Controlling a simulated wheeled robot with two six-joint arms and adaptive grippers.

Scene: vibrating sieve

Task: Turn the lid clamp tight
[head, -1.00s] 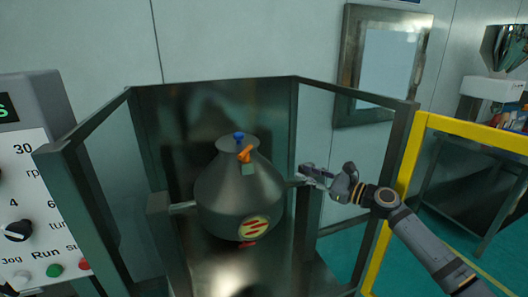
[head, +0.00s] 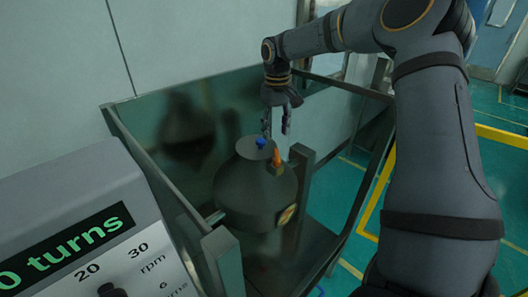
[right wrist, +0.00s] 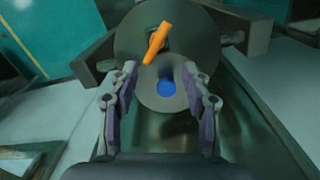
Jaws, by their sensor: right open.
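The dark grey drum (head: 250,190) hangs inside the metal-framed guard, with a lid (head: 253,148) on top. A blue knob (head: 261,143) sits at the lid's middle, and an orange clamp handle (head: 277,158) stands at its edge. My right gripper (head: 276,130) points down just above the lid, close to the blue knob. In the right wrist view the open fingers (right wrist: 161,95) lie either side of the blue knob (right wrist: 166,89), with nothing held. The orange handle (right wrist: 157,43) lies beyond the fingertips there, slanted. My left gripper is not in view.
A control box (head: 85,235) with a green display stands at the left front. Guard frame bars (head: 335,84) surround the drum. A yellow rail (head: 505,137) runs at the right over green floor.

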